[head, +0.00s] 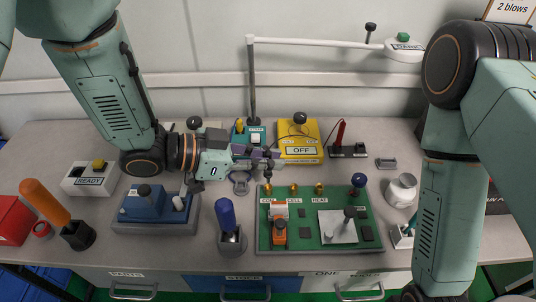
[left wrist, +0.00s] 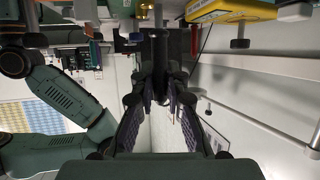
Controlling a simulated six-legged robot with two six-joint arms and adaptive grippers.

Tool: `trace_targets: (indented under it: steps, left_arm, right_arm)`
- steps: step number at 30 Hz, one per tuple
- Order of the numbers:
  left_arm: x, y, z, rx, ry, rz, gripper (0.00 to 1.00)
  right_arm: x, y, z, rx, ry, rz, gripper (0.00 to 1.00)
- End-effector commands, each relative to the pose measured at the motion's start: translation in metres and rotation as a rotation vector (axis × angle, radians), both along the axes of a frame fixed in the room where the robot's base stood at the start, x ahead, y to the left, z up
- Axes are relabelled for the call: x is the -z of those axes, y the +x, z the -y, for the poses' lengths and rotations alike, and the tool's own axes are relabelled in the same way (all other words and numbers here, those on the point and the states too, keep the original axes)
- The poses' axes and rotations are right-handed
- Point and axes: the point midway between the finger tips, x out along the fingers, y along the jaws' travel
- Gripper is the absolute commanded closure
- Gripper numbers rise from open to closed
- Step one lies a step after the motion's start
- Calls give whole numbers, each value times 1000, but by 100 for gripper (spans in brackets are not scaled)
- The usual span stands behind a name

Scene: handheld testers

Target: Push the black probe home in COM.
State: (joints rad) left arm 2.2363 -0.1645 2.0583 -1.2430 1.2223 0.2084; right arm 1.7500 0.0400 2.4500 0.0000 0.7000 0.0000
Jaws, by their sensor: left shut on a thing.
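The green board (head: 300,245) has a row of brass posts along its back edge, labelled COM, CELL and HEAT. The COM post (head: 267,189) is at the left end. My left gripper (head: 268,160) is shut on the black probe (head: 267,174), just above the COM post. The probe points down with its tip at or just over the post; I cannot tell whether it is in. In the left wrist view the dark probe (left wrist: 160,72) stands between the two fingers. My right arm is at the right; its gripper is out of view.
A yellow tester (head: 301,152) reading OFF stands behind the board. A red probe (head: 340,132) stands in a black holder beside it. A blue block (head: 150,208) and a blue-handled tool (head: 226,215) are left of the board. A white lamp (head: 404,48) hangs above.

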Motion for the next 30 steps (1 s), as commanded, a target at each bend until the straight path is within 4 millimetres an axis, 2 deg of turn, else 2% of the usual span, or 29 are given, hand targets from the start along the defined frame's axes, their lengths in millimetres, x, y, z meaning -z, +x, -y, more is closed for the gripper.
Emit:
trace_targets:
  steps: [30]
  left_arm:
    - [13, 0, 0, 0, 0, -1, 100]
  right_arm:
    - [5, 0, 0, 0, 0, 0, 60]
